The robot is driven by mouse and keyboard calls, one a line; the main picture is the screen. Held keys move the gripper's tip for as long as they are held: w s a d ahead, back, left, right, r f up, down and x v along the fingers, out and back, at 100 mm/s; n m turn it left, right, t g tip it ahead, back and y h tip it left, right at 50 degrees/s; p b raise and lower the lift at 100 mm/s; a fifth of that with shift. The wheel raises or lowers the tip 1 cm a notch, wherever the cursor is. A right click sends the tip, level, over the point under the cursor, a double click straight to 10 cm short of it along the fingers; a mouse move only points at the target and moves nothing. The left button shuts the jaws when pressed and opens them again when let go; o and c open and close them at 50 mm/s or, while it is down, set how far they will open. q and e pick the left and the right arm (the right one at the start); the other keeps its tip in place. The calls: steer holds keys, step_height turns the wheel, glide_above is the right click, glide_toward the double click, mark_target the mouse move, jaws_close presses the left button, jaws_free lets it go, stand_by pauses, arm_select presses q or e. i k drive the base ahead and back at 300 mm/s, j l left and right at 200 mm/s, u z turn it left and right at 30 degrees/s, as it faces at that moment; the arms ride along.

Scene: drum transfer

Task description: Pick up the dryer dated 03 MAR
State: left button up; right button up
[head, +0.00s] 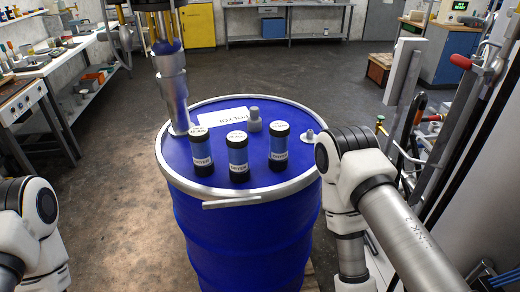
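Three blue dryers with black ends and white labels stand upright on the lid of a blue drum (240,235): a left dryer (202,152), a middle dryer (238,156) and a right dryer (279,146). Each has a small white date tag on its top, too small to read, so I cannot tell which is dated 03 MAR. None is held. My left arm shows at the lower left and my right arm at the right, beside the drum. Neither gripper shows.
A metal pump tube (172,90) rises from the lid's left side. A white sheet (222,117), a grey fitting (255,120) and a small metal bung (309,135) are behind the dryers. A workbench (55,65) stands left; a hand truck (430,110) stands right.

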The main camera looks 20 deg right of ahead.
mark_target(278, 131)
steer(key=j+z, duration=0.2)
steer(key=j, duration=0.6)
steer(key=k+j+z, duration=0.2)
steer(key=j, duration=0.6)
steer(key=i, duration=0.1)
